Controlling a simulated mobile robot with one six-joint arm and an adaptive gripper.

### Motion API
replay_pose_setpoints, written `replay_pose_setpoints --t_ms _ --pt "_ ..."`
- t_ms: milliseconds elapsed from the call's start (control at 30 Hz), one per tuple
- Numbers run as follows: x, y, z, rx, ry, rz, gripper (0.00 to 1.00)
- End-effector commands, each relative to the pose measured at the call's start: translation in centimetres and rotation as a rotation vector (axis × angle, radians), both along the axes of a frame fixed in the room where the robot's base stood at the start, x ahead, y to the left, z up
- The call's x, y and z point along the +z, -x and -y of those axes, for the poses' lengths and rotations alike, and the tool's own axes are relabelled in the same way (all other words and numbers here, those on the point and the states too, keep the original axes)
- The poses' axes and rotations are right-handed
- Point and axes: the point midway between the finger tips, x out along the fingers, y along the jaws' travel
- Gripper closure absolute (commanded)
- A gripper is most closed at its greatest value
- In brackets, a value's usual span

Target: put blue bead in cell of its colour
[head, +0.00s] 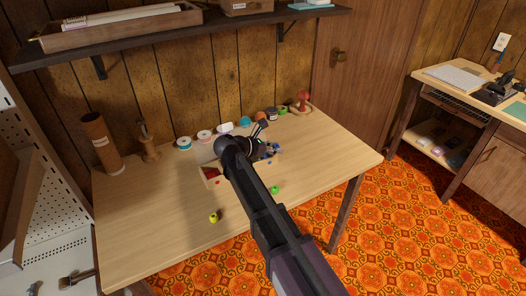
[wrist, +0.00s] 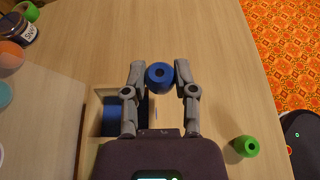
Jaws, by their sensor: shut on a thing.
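The blue bead (wrist: 159,76), a short ring with a hole, is gripped between the two fingertips of my gripper (wrist: 160,74). In the wrist view the bead is beyond the edge of the sorting tray (wrist: 94,98). The tray's blue cell (wrist: 110,119) shows left of my fingers, partly covered by my gripper body. In the head view my arm hides much of the tray, and its red cell (head: 211,173) shows left of the arm. Small blue pieces show just right of my gripper there, but I cannot tell which is the held bead.
A green bead (wrist: 246,146) lies loose on the table, also in the head view (head: 275,189). A yellow bead (head: 213,217) lies nearer the front edge. Spools and jars (head: 226,128) line the back. A shelf (head: 180,34) hangs above. The table's left front is clear.

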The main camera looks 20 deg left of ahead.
Motion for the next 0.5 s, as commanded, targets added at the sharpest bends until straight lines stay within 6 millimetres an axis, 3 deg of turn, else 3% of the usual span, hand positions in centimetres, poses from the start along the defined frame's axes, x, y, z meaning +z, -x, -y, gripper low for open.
replay_pose_setpoints --t_ms 33,200,500 --pt "-0.2 -0.7 -1.3 0.001 0.0 0.0 0.8" --pt "-0.4 -1.6 -3.9 0.001 0.0 0.0 0.8" --pt "-0.5 -2.0 -5.1 -0.001 0.0 0.0 0.8"
